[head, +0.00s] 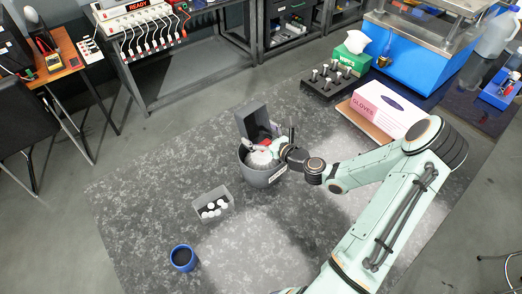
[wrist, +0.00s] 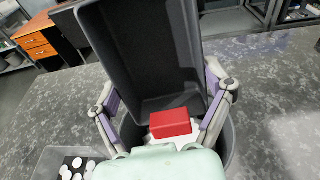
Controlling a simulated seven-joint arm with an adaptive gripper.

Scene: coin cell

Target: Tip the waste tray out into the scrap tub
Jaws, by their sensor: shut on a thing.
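The waste tray (wrist: 140,50) is a dark grey, deep rectangular tray; it also shows in the head view (head: 254,121). It stands steeply tilted over the scrap tub, its open inside facing my wrist camera. My gripper (wrist: 165,90) is shut on the tray, one finger at each side; it also shows in the head view (head: 280,148). The scrap tub (head: 266,178) is a round grey bucket with a white label. A red block (wrist: 170,123) shows at the tray's lower end; I cannot tell whether it is fixed there. White material (head: 259,160) shows inside the tub.
A small grey box (head: 211,216) holding several white round pieces stands left of the tub. A blue cup (head: 182,258) stands nearer the front. A black rack (head: 334,82), a glove box (head: 384,108) and a tissue box (head: 352,58) stand at the back right.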

